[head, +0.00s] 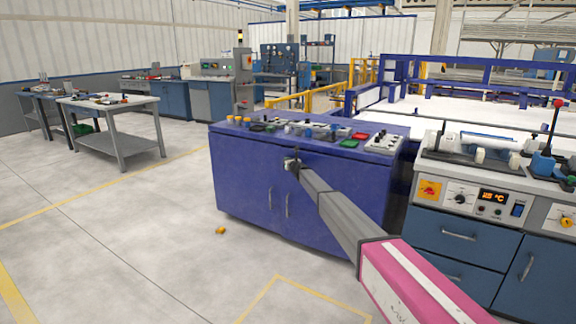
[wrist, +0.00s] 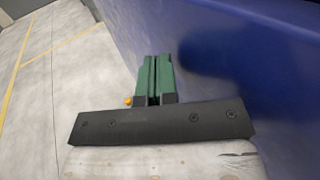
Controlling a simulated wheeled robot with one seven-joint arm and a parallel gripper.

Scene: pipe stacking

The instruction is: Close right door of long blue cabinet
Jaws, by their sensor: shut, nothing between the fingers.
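The long blue cabinet (head: 238,175) stands in the middle of the head view, with two upright handles near the middle of its front. The right door (head: 312,225) carries the right handle (head: 287,203). It looks about flush with the left door (head: 240,190), but my arm crosses its upper right part, so I cannot tell whether it is fully closed. My gripper (head: 291,163) is in front of the cabinet's upper front, above the handles. In the wrist view its green fingers (wrist: 154,62) are shut and empty, close beside a blue surface (wrist: 240,60); contact is unclear.
Control panels with buttons (head: 300,128) cover the cabinet top. A grey and blue workstation (head: 470,205) stands close on the right. A small yellow object (head: 221,230) lies on the floor before the cabinet. The floor to the left is open, up to a work table (head: 118,140).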

